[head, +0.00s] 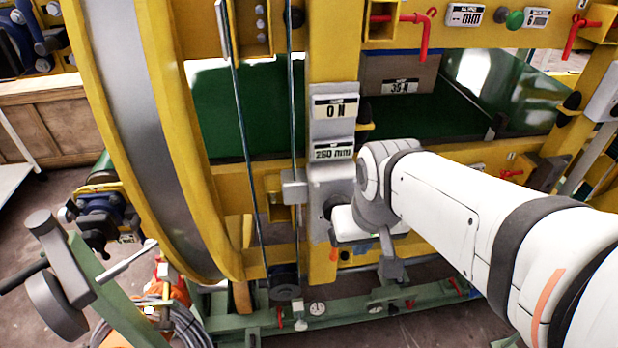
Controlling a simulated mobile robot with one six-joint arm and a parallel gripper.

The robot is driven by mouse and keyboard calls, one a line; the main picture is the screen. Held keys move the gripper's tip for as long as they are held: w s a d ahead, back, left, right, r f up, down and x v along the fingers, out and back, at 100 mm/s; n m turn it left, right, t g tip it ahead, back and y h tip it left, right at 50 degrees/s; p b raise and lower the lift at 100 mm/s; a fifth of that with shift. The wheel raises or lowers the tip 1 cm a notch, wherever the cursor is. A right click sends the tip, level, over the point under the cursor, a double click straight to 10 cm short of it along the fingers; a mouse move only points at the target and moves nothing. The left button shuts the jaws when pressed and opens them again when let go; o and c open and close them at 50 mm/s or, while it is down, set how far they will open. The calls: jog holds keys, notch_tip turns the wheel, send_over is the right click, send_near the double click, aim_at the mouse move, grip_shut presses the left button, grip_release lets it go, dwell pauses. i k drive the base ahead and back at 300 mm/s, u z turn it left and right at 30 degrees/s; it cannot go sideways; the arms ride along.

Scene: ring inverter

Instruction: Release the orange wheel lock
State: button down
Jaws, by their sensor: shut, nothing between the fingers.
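The big yellow-rimmed wheel (185,150) with a grey inner band stands upright at the left. I cannot make out the orange wheel lock for certain. My arm reaches in from the right. My gripper (393,269) appears as a grey part hanging below the wrist, shut and empty, above the green base frame. The wrist hides part of the yellow post and whatever lies behind it.
A grey panel (333,125) with "0 N" and "250 mm" labels is on the yellow post left of my wrist. Red handles (424,32) are on the top beam. Thin vertical rods stand beside the wheel. A green base frame (345,312) runs along the floor. Coiled cable (185,325) lies lower left.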

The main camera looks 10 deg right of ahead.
aim_at(333, 256)
jog(key=k, duration=1.15)
jog(key=u, duration=0.2)
jog(key=i, duration=0.8)
jog(key=u, duration=0.35)
